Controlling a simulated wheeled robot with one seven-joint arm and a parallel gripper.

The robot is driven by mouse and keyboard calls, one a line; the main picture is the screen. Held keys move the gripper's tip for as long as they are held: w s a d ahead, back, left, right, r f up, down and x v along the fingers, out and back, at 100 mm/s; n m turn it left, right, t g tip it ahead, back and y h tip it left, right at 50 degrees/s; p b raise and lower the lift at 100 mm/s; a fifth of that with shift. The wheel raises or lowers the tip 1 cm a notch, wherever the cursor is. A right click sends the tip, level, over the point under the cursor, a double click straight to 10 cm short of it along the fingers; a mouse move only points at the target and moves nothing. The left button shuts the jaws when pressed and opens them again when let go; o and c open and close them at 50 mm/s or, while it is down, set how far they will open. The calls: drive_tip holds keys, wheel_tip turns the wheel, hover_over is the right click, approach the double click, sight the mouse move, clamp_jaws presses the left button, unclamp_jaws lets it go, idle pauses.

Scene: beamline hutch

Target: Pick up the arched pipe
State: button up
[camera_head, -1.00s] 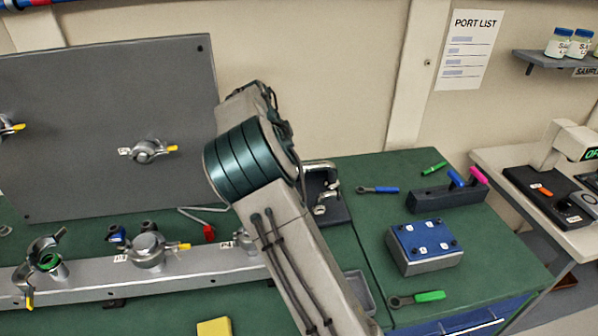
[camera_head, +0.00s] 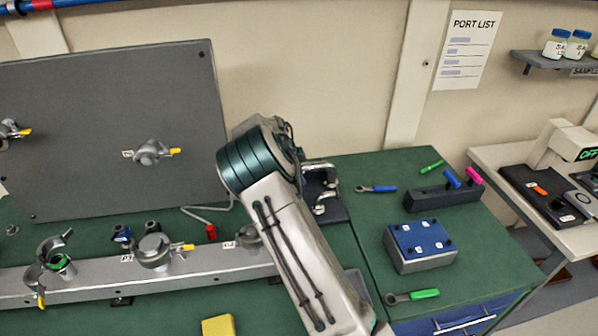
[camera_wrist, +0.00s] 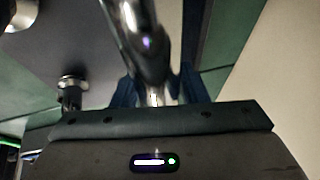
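The arched pipe (camera_head: 325,168) is shiny metal. In the head view it shows just right of my arm, at a dark stand on the green bench, with its left part hidden behind the arm. In the wrist view the pipe (camera_wrist: 145,35) is close and blurred, running down from the top edge to between the fingers. My gripper (camera_wrist: 157,90) has one dark blue finger on each side of the pipe. The fingers are apart, but I cannot tell whether they touch it. In the head view my gripper is hidden behind the arm.
A dark stand (camera_head: 333,208) is at the pipe. A grey panel (camera_head: 90,110) rises at the left behind a metal rail (camera_head: 200,267) with clamped ports. A blue-topped box (camera_head: 420,245), a tool block (camera_head: 440,197) and a green-handled wrench (camera_head: 415,295) lie to the right.

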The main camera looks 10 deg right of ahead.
drive_tip(key=shift+c, duration=0.3)
drive_tip(key=c, duration=0.8)
drive_tip(key=shift+r, duration=0.15)
wheel_tip(320, 180, up, 10)
drive_tip(key=b, duration=0.2)
drive_tip(key=shift+b, duration=0.35)
